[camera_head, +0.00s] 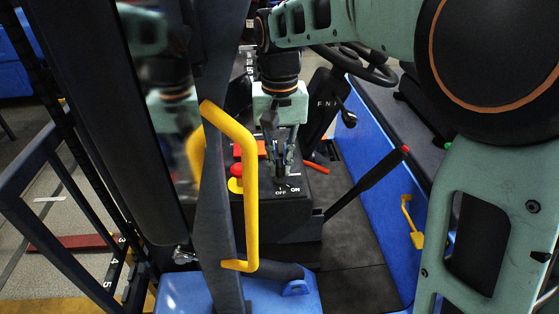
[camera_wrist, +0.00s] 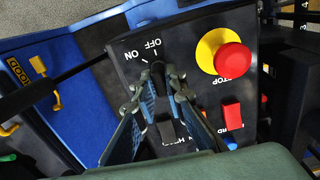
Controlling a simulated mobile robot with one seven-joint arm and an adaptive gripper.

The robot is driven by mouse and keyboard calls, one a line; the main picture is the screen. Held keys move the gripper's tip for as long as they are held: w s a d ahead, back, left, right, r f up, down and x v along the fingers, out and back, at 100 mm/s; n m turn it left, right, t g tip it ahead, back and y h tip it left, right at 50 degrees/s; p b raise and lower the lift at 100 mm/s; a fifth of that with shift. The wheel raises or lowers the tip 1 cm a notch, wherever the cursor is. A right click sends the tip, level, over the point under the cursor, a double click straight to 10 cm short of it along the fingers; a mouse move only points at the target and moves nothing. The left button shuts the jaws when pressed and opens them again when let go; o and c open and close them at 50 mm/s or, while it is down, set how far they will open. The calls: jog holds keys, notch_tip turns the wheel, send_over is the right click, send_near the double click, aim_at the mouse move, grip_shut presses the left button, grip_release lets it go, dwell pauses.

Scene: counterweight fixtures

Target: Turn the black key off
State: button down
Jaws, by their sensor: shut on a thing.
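The black key sits in a dark control panel (camera_wrist: 195,85), beside white ON and OFF marks. In the wrist view the key (camera_wrist: 157,70) shows only in part between my fingertips. My gripper (camera_wrist: 158,82) is shut on it, one finger on each side. The fingers hide most of the key, so I cannot tell exactly which mark it points to. In the head view my gripper (camera_head: 280,176) reaches down onto the front of the panel, just behind the OFF and ON letters. The key is too small and covered there to make out.
A red stop button on a yellow base (camera_wrist: 232,60) and a red square button (camera_wrist: 232,117) stand on the same panel. A black switch (camera_wrist: 168,132) lies between my fingers. A yellow grab handle (camera_head: 248,190) rises left of the panel. A black lever (camera_head: 368,183) is right.

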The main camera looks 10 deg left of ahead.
aim_at(280, 163)
jog(key=shift+n, duration=0.3)
jog(key=c, duration=2)
grip_release()
jog(key=shift+r, duration=0.1)
notch_tip(280, 163, up, 12)
jog(key=shift+f, duration=0.1)
jog(key=shift+d, duration=0.1)
